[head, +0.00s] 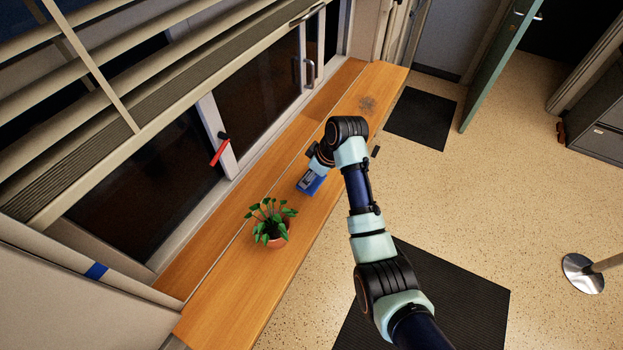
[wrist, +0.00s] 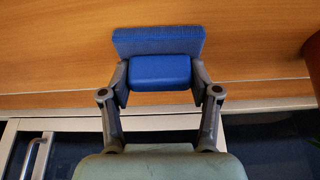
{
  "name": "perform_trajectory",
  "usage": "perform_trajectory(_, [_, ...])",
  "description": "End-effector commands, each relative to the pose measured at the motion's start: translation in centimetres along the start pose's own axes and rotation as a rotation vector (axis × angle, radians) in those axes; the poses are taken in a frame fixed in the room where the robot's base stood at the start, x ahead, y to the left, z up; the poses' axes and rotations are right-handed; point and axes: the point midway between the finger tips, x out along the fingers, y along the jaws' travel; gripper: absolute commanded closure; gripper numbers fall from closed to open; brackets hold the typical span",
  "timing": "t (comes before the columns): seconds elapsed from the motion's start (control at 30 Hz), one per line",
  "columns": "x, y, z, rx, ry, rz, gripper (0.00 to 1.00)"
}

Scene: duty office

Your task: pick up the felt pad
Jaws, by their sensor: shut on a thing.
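The felt pad is blue, with a raised block (wrist: 160,71) on a wider, flat textured part (wrist: 158,40), seen in the wrist view. My gripper (wrist: 161,84) is shut on the block, with one grey finger at each side of it. In the head view my gripper (head: 312,176) points down at the wooden counter, and the blue felt pad (head: 307,187) shows at its tip, partly hidden by it. I cannot tell whether the pad touches the counter or is slightly above it.
A potted plant (head: 271,236) stands on the counter (head: 234,290) nearby, left of and below my gripper. Windows run along the counter's back edge. A dark round patch (head: 367,104) marks its far end. A small dark object (head: 376,151) shows by the front edge.

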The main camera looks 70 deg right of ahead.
Motion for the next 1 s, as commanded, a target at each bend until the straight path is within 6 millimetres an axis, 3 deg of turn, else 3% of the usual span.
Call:
perform_trajectory(0.27, [-0.3, 0.0, -0.1, 0.000, 0.001, 0.000, 0.73])
perform_trajectory(0.47, [-2.4, 0.1, -1.1, -0.001, 0.003, 0.002, 0.73])
perform_trajectory(0.67, [-7.2, 0.1, -3.1, -0.002, 0.005, 0.003, 0.73])
perform_trajectory(0.87, [-13.6, 0.1, -5.7, -0.002, 0.004, 0.004, 0.73])
perform_trajectory(0.9, [-15.4, 0.1, -6.4, -0.001, 0.002, 0.002, 0.73])
perform_trajectory(1.0, [-17.4, 0.0, -7.2, 0.000, 0.000, 0.000, 0.73])
